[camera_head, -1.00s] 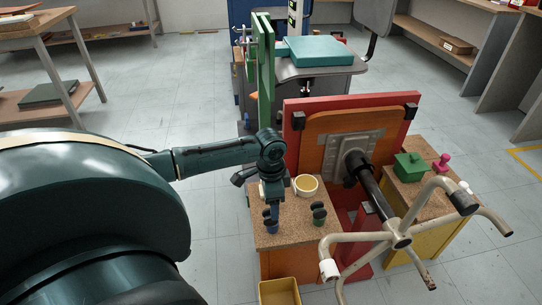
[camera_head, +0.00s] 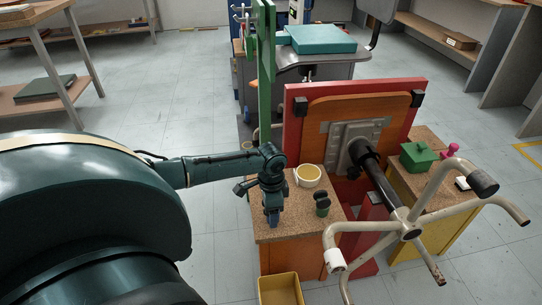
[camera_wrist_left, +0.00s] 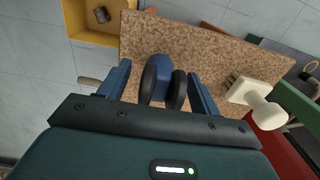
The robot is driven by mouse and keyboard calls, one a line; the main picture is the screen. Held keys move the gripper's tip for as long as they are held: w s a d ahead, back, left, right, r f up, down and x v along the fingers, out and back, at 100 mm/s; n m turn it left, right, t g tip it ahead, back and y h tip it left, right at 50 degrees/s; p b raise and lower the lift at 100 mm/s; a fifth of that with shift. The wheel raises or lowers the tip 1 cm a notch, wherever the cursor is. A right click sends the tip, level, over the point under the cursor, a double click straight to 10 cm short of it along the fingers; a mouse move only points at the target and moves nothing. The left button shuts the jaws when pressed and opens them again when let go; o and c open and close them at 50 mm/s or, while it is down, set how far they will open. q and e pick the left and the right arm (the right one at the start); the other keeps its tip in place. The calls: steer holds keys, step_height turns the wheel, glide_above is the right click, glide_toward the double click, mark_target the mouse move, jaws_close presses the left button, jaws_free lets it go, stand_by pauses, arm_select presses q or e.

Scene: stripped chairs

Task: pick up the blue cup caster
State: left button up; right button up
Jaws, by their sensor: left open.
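The blue cup caster (camera_wrist_left: 163,78), a blue body with two dark wheels, stands on the speckled bench top in the left wrist view. My left gripper (camera_wrist_left: 159,70) is open, with one finger on each side of the caster. I see gaps between the fingers and the wheels. In the head view my left gripper (camera_head: 272,218) points down at the bench top (camera_head: 295,226) and mostly hides the caster. My right gripper is not in view.
The upturned chair base (camera_head: 410,232) and red panel (camera_head: 415,110) crowd the right.

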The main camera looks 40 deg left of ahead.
arm_select(q)
step_height(320, 180, down, 2)
steer(key=shift+f, duration=0.2)
steer(key=shift+r, duration=0.1)
steer(key=shift+c, duration=0.4)
steer(key=c, duration=1)
